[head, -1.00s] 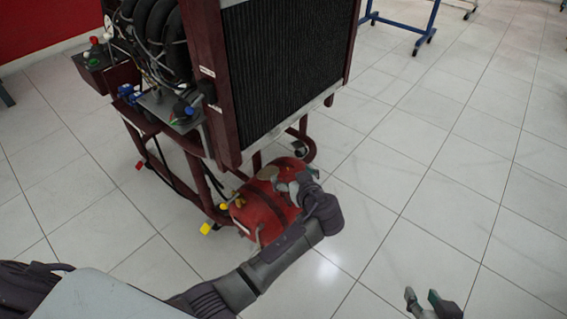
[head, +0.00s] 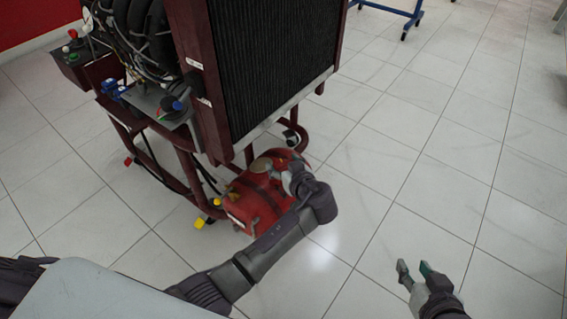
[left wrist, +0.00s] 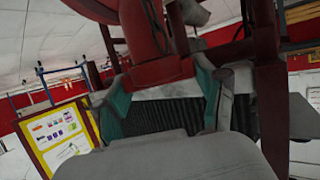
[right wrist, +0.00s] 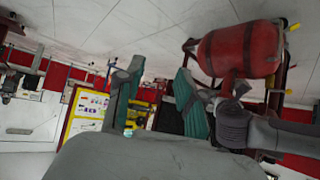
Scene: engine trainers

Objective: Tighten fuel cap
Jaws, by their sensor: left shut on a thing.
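The red fuel tank (head: 250,205) lies low under the front of the engine trainer. My left gripper (head: 288,172) is at the top of the tank, beside a round beige disc (head: 262,165). In the left wrist view its teal-lined fingers (left wrist: 160,88) are on either side of a dark red part, which looks like the fuel cap (left wrist: 155,72); much of it is hidden. The right wrist view shows the tank (right wrist: 240,50) upside down, with my left gripper against its neck. My right gripper (head: 414,270) is open and empty above the floor, well right of the tank.
The trainer's dark radiator (head: 255,70) rises behind the tank on a maroon frame (head: 205,110). Yellow valve handles (head: 205,222) stick out at the tank's left. A blue stand (head: 400,14) is far back. The tiled floor on the right is clear.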

